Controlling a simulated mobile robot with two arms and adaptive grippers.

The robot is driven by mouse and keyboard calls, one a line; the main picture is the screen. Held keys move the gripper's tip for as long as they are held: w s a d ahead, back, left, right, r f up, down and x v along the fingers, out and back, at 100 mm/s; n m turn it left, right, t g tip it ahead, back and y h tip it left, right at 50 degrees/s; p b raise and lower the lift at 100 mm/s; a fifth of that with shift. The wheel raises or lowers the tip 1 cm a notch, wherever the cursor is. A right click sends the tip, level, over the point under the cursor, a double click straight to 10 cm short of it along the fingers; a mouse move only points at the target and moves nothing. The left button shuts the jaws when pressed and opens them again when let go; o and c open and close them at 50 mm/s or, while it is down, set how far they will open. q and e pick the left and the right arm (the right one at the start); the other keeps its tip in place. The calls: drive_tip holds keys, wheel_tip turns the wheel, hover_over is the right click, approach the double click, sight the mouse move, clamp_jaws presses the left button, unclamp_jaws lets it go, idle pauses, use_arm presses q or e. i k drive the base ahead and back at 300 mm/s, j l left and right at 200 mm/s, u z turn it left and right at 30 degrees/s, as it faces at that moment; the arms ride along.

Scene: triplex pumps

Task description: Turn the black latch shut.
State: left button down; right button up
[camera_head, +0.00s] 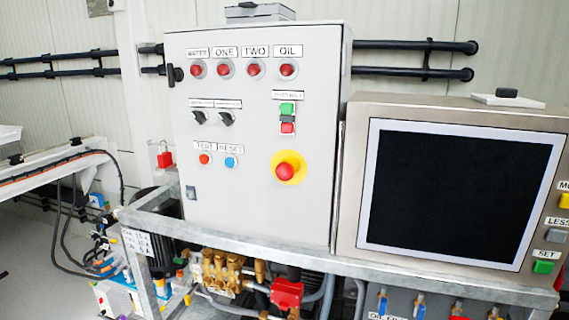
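A black latch (176,74) is at the upper left edge of the light grey control cabinet's door (235,185). It is small in the head view, and I cannot tell whether it is turned open or shut. A small dark grey fitting (191,192) is at the lower left of the same door. The door looks flush with the cabinet. Neither of my grippers is in view.
The door carries red lamps (255,70), black knobs (226,118) and a red emergency button (285,171). A dark screen (450,190) stands to the right. A metal frame rail (240,247) runs below, above brass pump parts (222,270). A red padlock (165,159) hangs left.

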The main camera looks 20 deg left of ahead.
sight(170, 66)
drive_tip(key=u, duration=1.25)
